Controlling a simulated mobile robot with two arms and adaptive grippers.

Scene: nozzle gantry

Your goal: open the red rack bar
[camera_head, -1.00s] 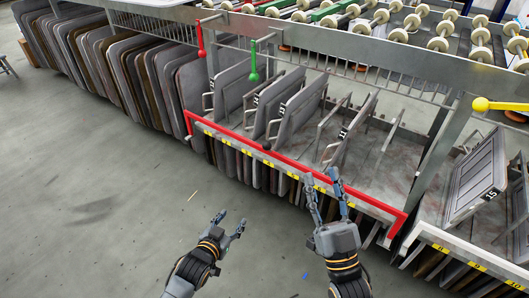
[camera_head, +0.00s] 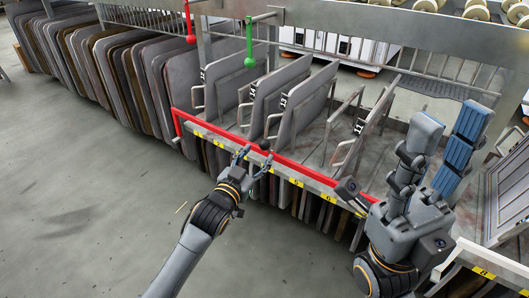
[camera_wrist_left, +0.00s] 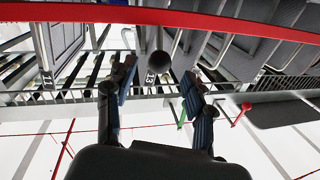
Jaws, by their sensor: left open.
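The red rack bar (camera_head: 215,129) runs along the front edge of the rack with numbered slots. A black ball knob (camera_head: 264,144) sits near its middle. My left gripper (camera_head: 256,156) is open with its fingertips close to the knob. In the left wrist view the knob (camera_wrist_left: 158,64) shows between the spread fingers, and the red bar (camera_wrist_left: 100,14) crosses the top. I cannot tell whether the fingers touch the knob. My right gripper (camera_head: 448,130) is open and empty, raised in front of the rack's right part, and hides the bar's right end.
Several grey plates (camera_head: 265,105) stand in the rack behind the bar. A green handle (camera_head: 250,58) and a red handle (camera_head: 189,25) hang above. More plates (camera_head: 130,75) stand to the left. The floor (camera_head: 80,200) in front is clear.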

